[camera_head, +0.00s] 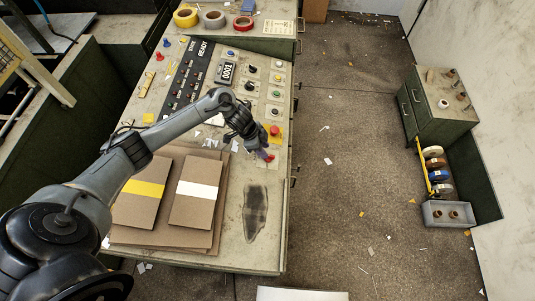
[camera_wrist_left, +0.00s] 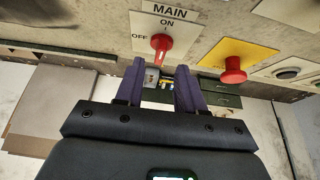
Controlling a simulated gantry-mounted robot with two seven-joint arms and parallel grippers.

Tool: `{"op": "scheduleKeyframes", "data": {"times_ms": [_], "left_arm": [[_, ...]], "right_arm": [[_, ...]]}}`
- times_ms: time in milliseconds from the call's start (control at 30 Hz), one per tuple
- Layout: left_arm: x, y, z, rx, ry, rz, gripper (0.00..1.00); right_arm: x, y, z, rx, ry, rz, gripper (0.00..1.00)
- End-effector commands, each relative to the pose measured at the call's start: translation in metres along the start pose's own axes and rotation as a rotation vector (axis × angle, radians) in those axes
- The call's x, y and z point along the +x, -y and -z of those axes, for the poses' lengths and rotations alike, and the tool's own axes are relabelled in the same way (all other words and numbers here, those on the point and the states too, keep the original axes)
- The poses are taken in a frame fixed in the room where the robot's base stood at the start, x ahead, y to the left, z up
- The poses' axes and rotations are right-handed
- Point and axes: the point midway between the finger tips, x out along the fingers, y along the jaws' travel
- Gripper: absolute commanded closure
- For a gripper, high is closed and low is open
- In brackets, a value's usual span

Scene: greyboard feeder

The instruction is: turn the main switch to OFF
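The main switch (camera_wrist_left: 161,43) is a red knob on a pale plate marked MAIN, with ON above it and OFF to its left. In the left wrist view its handle looks roughly upright, toward ON. In the head view the switch (camera_head: 270,157) is a small red spot by my left fingertips. My left gripper (camera_wrist_left: 159,66) is open, its purple fingers apart just short of the knob, with the knob ahead of the gap. I cannot tell whether they touch it. In the head view the left gripper (camera_head: 262,154) partly hides the switch plate. My right gripper is out of view.
A red mushroom button (camera_wrist_left: 233,72) on a yellow plate sits right of the switch, and shows in the head view (camera_head: 275,130). Panel buttons and a counter (camera_head: 227,71) lie beyond. Brown board stacks (camera_head: 195,192) lie under my left arm. The floor at right is mostly open.

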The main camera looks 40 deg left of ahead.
Motion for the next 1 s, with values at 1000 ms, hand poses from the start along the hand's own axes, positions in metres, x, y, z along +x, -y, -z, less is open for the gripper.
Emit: {"op": "scheduleKeyframes", "data": {"times_ms": [1000], "left_arm": [[0.042, 0.0, 0.0, 0.001, 0.001, 0.001, 0.99]], "right_arm": [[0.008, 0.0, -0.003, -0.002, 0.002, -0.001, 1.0]]}}
